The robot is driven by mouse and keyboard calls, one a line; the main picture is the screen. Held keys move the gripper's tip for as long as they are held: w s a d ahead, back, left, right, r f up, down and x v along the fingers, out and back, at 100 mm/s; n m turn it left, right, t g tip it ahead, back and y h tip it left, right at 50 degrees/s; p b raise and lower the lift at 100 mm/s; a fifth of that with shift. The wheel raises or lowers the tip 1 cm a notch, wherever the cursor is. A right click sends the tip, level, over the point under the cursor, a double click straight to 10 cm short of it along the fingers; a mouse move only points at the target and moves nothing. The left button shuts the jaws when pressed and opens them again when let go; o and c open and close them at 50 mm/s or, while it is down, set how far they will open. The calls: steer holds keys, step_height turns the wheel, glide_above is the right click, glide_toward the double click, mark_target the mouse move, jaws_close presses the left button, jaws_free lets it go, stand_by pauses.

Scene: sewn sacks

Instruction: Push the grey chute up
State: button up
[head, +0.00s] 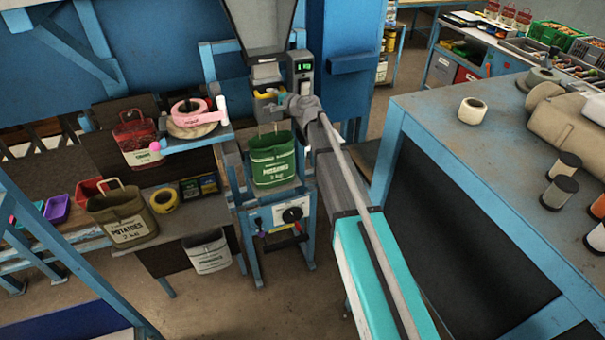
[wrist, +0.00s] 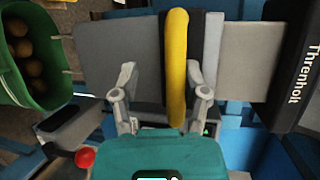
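The grey chute (head: 266,72) is below the hopper on the blue machine in the head view, with a yellow handle (head: 266,95) at its lower front. In the wrist view the yellow handle (wrist: 177,65) runs upright across grey panels. My gripper (head: 277,97) is at the handle. In the wrist view my gripper (wrist: 161,78) is open, its two fingers on either side of the handle. The right finger is close to the handle and a gap shows at the left one. I cannot tell whether either touches.
A green sack (head: 273,160) stands below the chute; potatoes show inside it in the wrist view (wrist: 32,60). A small display box (head: 301,72) is right of the chute. A shelf with tape rolls (head: 193,118) is at left, a blue table (head: 450,120) at right.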

steer(key=b, duration=0.9)
glide_toward(266, 118)
steer(key=shift+x, duration=2.55)
steer(key=r+p+v, duration=0.1)
steer(key=p+v, duration=0.2)
steer(key=v, duration=1.1)
steer(key=s+f+n+g+h+b, duration=0.1)
steer(key=s+f+n+g+b, duration=0.2)
steer(key=s+f, duration=0.5)
steer(key=shift+f+n+g+b, duration=0.3)
steer(key=shift+f+n+g, duration=0.2)
steer(key=shift+f+n, duration=0.5)
steer(key=shift+d, duration=0.1)
steer(key=w+r+m+t+y+p, duration=0.1)
steer(key=w+r+m+t+p, duration=0.3)
steer(key=w+r, duration=0.4)
step_height(266, 118, up, 2)
steer(key=shift+a+r+m+p, duration=0.25)
steer(key=shift+m+p, duration=0.2)
steer(key=shift+m, duration=0.05)
